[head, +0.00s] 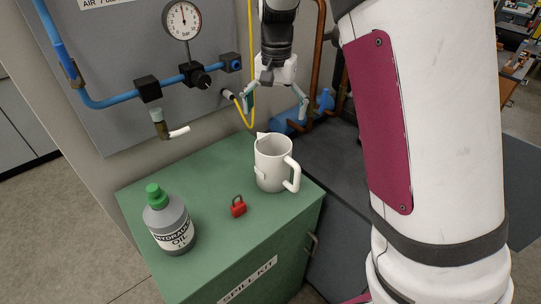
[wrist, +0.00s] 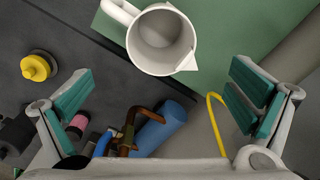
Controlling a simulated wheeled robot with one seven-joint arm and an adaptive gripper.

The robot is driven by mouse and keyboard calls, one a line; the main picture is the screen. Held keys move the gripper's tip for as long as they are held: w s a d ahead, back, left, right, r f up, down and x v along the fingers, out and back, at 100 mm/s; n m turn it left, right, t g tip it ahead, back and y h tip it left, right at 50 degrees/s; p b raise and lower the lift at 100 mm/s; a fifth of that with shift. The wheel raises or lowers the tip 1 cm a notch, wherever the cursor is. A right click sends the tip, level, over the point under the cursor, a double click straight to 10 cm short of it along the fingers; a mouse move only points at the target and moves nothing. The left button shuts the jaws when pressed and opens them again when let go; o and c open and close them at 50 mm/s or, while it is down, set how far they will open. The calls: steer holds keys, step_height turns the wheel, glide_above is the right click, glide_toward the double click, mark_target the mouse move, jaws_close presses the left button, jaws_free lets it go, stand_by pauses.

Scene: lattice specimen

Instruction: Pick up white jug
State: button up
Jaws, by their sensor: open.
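The white jug (head: 272,163) stands upright on the green cabinet top (head: 215,182), near its right back corner. Its handle points to the lower right in the head view and its spout to the upper left. In the wrist view I look down into the jug (wrist: 161,40), which is empty inside, with its handle at upper left. My gripper (head: 275,102) is open and empty, above and behind the jug in the head view. In the wrist view its teal-padded fingers (wrist: 160,102) are wide apart, with the jug beyond them near the top edge. Nothing touches the jug.
A grey oil bottle (head: 168,222) with a green cap and a red padlock (head: 238,206) share the cabinet top. Behind are a panel with a gauge (head: 182,20), blue pipe (head: 110,100) and a yellow hose (head: 240,106). A blue cylinder and copper pipes (wrist: 128,130) lie below my gripper.

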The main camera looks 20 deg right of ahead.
mark_target(273, 146)
steer(key=shift+w+f, duration=0.15)
steer(key=shift+f, duration=0.45)
step_height(273, 146, down, 8)
steer(key=shift+r+p, duration=0.1)
steer(key=shift+p, duration=0.55)
steer(key=f, duration=0.1)
steer(key=f+p, duration=0.1)
steer(key=f, duration=0.2)
steer(key=shift+s+a, duration=0.15)
steer(key=shift+s, duration=0.15)
steer(key=shift+w+f, duration=0.15)
steer(key=shift+f, duration=0.4)
steer(key=c, duration=1.1)
